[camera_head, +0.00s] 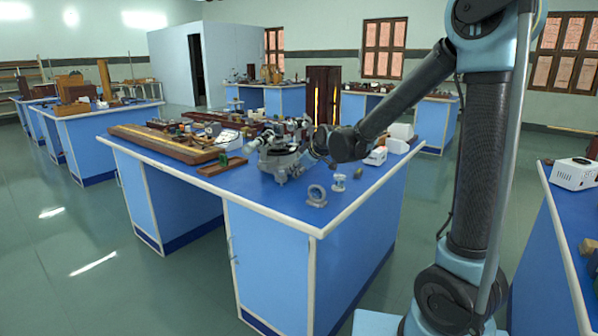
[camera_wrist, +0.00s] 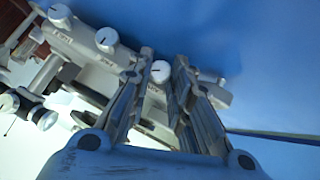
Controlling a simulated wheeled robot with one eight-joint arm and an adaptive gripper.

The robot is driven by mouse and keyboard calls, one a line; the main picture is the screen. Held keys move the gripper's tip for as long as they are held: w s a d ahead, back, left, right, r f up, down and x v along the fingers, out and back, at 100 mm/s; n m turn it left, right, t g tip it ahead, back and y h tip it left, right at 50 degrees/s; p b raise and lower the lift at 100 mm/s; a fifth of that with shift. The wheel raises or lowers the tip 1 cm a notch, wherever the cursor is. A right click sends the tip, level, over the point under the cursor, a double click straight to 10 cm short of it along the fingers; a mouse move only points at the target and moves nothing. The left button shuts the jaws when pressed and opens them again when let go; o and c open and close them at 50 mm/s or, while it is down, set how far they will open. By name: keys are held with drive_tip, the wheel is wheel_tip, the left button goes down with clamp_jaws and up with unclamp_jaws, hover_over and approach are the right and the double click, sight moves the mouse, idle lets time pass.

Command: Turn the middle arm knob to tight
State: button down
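The grey spectrometer (camera_head: 283,160) stands on the near blue bench, with my gripper (camera_head: 320,140) at its right side. In the wrist view its metal body and arms (camera_wrist: 75,45) fill the upper left. My gripper (camera_wrist: 164,58) is open there, with its two fingers on either side of a small white knob (camera_wrist: 160,71) bearing a dark mark line. A gap shows between this knob and the right finger; contact with the left is unclear. Two more white knobs, one at the top left (camera_wrist: 60,13) and one beside it (camera_wrist: 107,39), carry similar marks. Their small labels are unreadable.
A ring-shaped grey stand (camera_head: 316,196) and a small metal piece (camera_head: 339,182) stand near the bench's front right. White boxes (camera_head: 400,132) are behind my arm. Wooden trays (camera_head: 165,145) lie to the left. Bare blue bench top (camera_head: 255,190) shows in front of the spectrometer.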

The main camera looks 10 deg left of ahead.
drive_tip(key=shift+w, duration=0.1)
idle(0.3)
drive_tip(key=shift+w+d+r+m+g+y, duration=0.15)
drive_tip(key=shift+m+g, duration=0.2)
drive_tip(key=shift+g, duration=0.2)
drive_tip(key=shift+w+f+m+g+y, duration=0.15)
drive_tip(key=shift+m+g, duration=0.2)
drive_tip(key=shift+g, duration=0.2)
drive_tip(key=shift+w+m+g+y, duration=0.2)
drive_tip(key=shift+m+g+y, duration=0.5)
drive_tip(key=shift+g, duration=0.6)
drive_tip(key=shift+d, duration=0.1)
drive_tip(key=c, duration=1.7)
unclamp_jaws()
drive_tip(key=v, duration=1.2)
drive_tip(key=shift+w, duration=0.15)
